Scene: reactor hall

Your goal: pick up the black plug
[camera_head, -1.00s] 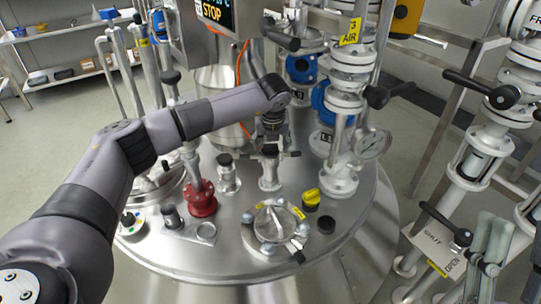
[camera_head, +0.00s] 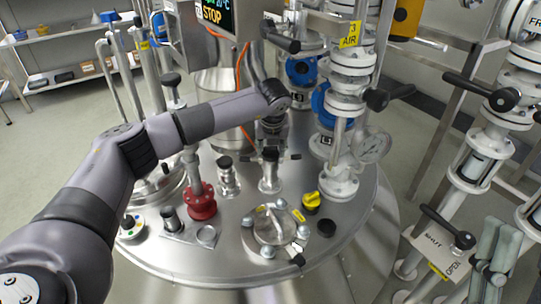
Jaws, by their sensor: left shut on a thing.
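My left gripper (camera_head: 270,152) points straight down over the vessel lid, at the top of a short steel nozzle (camera_head: 269,183). It is shut on a black plug (camera_head: 270,154) at that nozzle's top. The fingers and wrist hide most of the plug, and I cannot tell whether it is clear of the nozzle. Another black plug or cap (camera_head: 225,162) tops the neighbouring nozzle to the left. My right gripper cannot be made out.
A red flanged fitting (camera_head: 201,203) stands left on the lid (camera_head: 190,262). A round clamped port (camera_head: 272,225), a yellow knob (camera_head: 311,200) and a black cap (camera_head: 326,228) are in front. White valve piping with a gauge (camera_head: 373,147) rises close on the right.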

